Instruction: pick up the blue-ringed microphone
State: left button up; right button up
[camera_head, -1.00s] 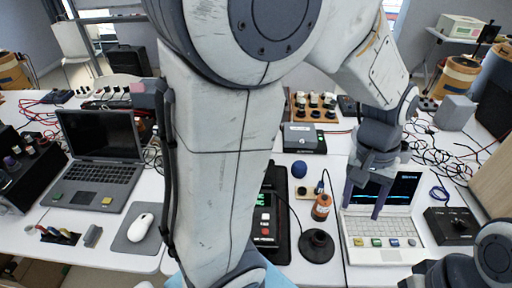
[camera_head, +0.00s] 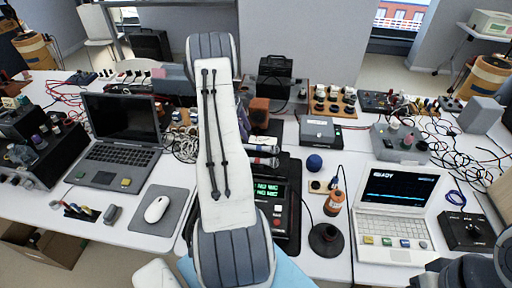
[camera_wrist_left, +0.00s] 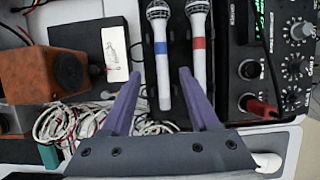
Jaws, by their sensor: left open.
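The blue-ringed microphone (camera_wrist_left: 162,50) has a silver mesh head and a white handle. It lies in a black tray (camera_wrist_left: 180,8) in the left wrist view, parallel to a red-ringed microphone (camera_wrist_left: 198,45) on its right. My left gripper (camera_wrist_left: 160,73) has its two purple fingers apart. In that view they flank the blue-ringed microphone's handle, and the right finger overlaps the gap towards the red-ringed one. I cannot tell the height between fingers and microphone. In the head view my left arm hides the gripper. My right gripper is not in view.
A device with a green display (camera_wrist_left: 275,60) sits right of the microphones. An orange-brown box (camera_wrist_left: 45,72), a pale labelled block (camera_wrist_left: 115,53) and tangled cables (camera_wrist_left: 75,125) lie left. The head view also shows a dark laptop (camera_head: 125,150), a mouse (camera_head: 157,209) and a white laptop (camera_head: 395,215).

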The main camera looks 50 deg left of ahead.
aim_at(255, 146)
pick_arm(q)
jog(key=x, duration=0.2)
jog(key=shift+w+d+f, duration=0.1)
jog(key=shift+d+f, duration=0.05)
jog(key=shift+f, duration=0.2)
jog(key=shift+w+d+f+p, duration=0.1)
jog(key=shift+d+f+p, duration=0.15)
jog(key=shift+p, duration=0.25)
jog(key=p+x, duration=0.1)
jog(key=x, duration=0.2)
jog(key=shift+d+f, duration=0.15)
jog(key=shift+f, duration=0.2)
jog(key=shift+w+f, duration=0.1)
jog(key=shift+f, duration=0.3)
jog(key=shift+f, duration=0.2)
grip_shut()
